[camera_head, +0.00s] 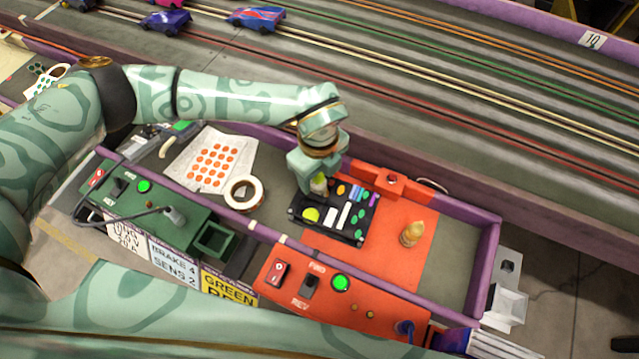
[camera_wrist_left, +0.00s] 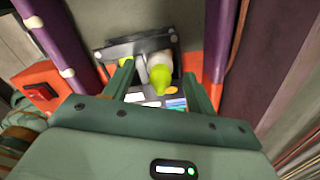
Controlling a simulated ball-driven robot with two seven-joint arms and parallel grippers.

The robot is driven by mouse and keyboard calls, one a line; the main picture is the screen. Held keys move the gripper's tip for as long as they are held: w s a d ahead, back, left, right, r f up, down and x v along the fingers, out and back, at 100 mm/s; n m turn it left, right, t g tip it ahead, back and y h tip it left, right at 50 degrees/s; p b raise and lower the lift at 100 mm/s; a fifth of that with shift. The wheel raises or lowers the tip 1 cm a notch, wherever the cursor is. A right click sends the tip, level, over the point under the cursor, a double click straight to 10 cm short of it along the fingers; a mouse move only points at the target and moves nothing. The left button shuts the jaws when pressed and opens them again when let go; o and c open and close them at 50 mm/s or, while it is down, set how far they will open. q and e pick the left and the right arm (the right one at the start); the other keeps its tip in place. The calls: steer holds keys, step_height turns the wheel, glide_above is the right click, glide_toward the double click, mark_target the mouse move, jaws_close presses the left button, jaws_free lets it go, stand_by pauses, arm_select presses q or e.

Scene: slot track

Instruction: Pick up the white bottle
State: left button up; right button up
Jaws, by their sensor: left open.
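The white bottle (camera_wrist_left: 162,58) shows in the left wrist view, with a yellow-green tip, above the black tray between my fingers. In the head view a small pale part of the bottle (camera_head: 319,186) shows just under my left gripper (camera_head: 314,182); the rest is hidden by the gripper. In the wrist view my left gripper (camera_wrist_left: 160,76) is open, with one finger on each side of the bottle and gaps between. I cannot tell how far down the fingers reach. My right gripper is not in view.
The black tray (camera_head: 296,212) holds several coloured pieces and lies on an orange mat (camera_head: 385,255). An amber bottle-shaped thing (camera_head: 412,233) stands to the right. A tape roll (camera_head: 243,193) and a dotted sheet (camera_head: 190,160) lie left. Purple walls (camera_head: 487,262) edge the bench.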

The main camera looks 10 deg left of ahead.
arm_select(q)
steer(key=shift+f, duration=0.9)
steer(key=shift+r, duration=0.15)
steer(key=shift+c, duration=1)
steer(key=c, duration=0.9)
steer(key=shift+r, duration=0.1)
